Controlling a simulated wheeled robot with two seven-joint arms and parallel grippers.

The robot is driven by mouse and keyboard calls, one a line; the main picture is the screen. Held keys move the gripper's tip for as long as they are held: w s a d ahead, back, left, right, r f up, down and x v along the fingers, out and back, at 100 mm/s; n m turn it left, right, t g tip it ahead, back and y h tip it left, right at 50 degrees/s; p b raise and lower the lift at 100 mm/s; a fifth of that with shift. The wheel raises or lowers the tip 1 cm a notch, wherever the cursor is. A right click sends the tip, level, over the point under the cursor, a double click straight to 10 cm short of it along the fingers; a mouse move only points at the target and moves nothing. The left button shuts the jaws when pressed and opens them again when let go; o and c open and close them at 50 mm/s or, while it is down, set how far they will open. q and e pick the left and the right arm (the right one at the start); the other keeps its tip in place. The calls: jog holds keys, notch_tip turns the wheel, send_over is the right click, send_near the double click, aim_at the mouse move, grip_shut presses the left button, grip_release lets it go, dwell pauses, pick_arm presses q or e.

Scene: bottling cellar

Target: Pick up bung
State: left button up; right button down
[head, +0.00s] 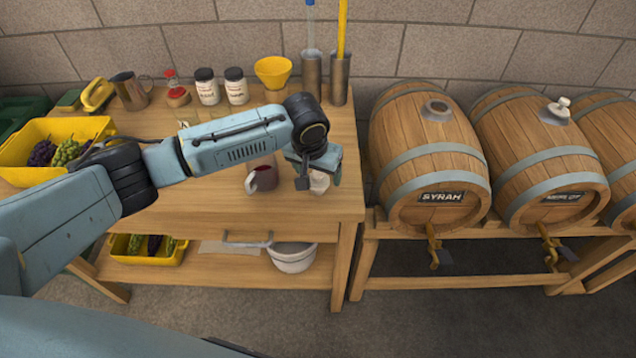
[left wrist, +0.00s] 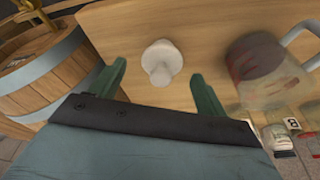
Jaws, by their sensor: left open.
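A white bung (head: 320,183) stands on the wooden bench near its front right edge. It also shows in the left wrist view (left wrist: 161,60), as a pale disc with a knob, between the two green fingers. My left gripper (head: 315,178) is open over the bung, with one finger on either side and visible gaps to it. The gripper partly hides the bung in the head view. Whether the fingertips reach down to the bung's height is hard to tell. My right gripper is in neither view.
A jug with dark red contents (head: 262,180) stands close left of the bung. A yellow grape crate (head: 25,140) is left. The Syrah barrel (head: 425,150) stands right of the bench.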

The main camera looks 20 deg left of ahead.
aim_at(317, 174)
pick_arm(q)
jog(key=x, duration=0.4)
jog(key=shift+a+b, duration=0.1)
jog(key=shift+b, duration=0.25)
jog(key=c, duration=1)
